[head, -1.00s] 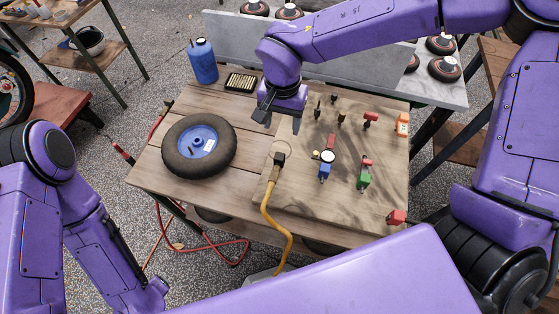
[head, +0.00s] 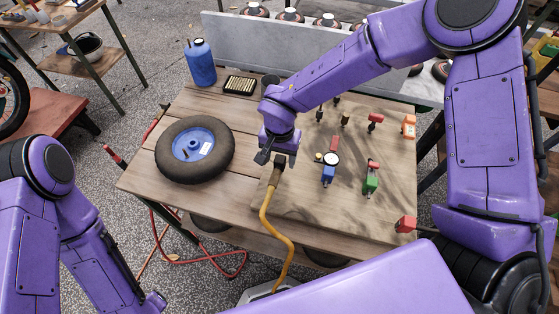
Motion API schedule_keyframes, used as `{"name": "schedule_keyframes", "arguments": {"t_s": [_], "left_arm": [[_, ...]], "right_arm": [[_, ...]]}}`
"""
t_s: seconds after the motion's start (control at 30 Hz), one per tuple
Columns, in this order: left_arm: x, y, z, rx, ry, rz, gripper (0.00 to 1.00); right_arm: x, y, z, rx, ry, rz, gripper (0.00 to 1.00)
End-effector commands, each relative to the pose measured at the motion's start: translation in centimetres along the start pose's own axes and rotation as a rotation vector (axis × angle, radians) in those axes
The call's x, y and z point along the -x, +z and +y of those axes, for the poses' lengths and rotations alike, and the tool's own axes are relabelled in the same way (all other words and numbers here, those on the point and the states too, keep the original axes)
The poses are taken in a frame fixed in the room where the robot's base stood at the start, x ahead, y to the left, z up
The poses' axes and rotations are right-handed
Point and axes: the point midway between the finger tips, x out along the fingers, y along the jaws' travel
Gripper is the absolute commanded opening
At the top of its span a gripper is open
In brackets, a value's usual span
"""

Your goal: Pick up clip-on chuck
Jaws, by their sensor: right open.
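My right gripper (head: 277,158) is open and points down just above the metal end of the yellow hose (head: 272,213). I cannot tell whether it touches that end, which it partly covers. Several small fittings stand on the board at the right of the table, among them a dark one (head: 319,115), a brass one (head: 345,120) and a red-topped one (head: 375,118). They are too small to tell which is the clip-on chuck. The right forearm hides part of the board behind it. My left arm shows at lower left, but its gripper is out of view.
A wheel with a blue hub (head: 194,149) lies on the left of the wooden table (head: 142,174). A blue bottle (head: 201,64) stands behind it. A round gauge with a blue body (head: 328,174) and a green tool (head: 370,181) lie right of the gripper. A red block (head: 405,224) is at the near right corner.

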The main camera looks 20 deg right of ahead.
Motion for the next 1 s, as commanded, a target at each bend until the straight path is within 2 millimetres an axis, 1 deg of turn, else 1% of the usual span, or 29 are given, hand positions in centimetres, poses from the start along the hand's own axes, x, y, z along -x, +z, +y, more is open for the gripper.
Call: {"name": "schedule_keyframes", "arguments": {"t_s": [0.03, 0.1, 0.33, 0.37, 0.4, 0.47, 0.5, 0.83, 1.0], "left_arm": [[0.2, -0.1, 0.0, 0.0, 0.0, 0.0, 0.69], [0.2, -0.1, 0.0, 0.0, 0.0, 0.0, 0.69], [0.1, -0.1, 0.0, 0.0, 0.0, 0.0, 0.69], [0.1, -0.1, 0.0, 0.0, 0.0, 0.0, 0.69], [0.1, -0.1, 0.0, 0.0, 0.0, 0.0, 0.69], [0.1, -0.1, 0.0, 0.0, 0.0, 0.0, 0.69], [0.1, -0.1, 0.0, 0.0, 0.0, 0.0, 0.69], [0.1, 0.0, 0.0, 0.0, 0.0, 0.0, 0.69], [-0.4, 0.2, 0.0, 0.0, 0.0, 0.0, 0.69]], "right_arm": [[-0.7, 0.1, 0.1, 0.001, 0.003, 0.0, 0.62], [-1.4, 0.0, 0.0, 0.001, 0.001, 0.0, 0.62], [-1.6, 0.0, 0.0, 0.0, -0.002, 0.0, 0.62], [-1.6, 0.0, 0.0, 0.0, -0.002, 0.0, 0.52], [-1.6, 0.0, 0.0, 0.0, -0.002, 0.0, 0.39], [-1.6, 0.0, 0.0, 0.0, -0.002, 0.0, 0.19], [-1.6, 0.0, 0.0, 0.0, -0.001, 0.0, 0.12], [-1.4, 0.0, 0.0, 0.0, -0.002, 0.0, 0.12], [-0.3, 0.0, 0.0, -0.002, -0.004, 0.0, 0.12]]}}
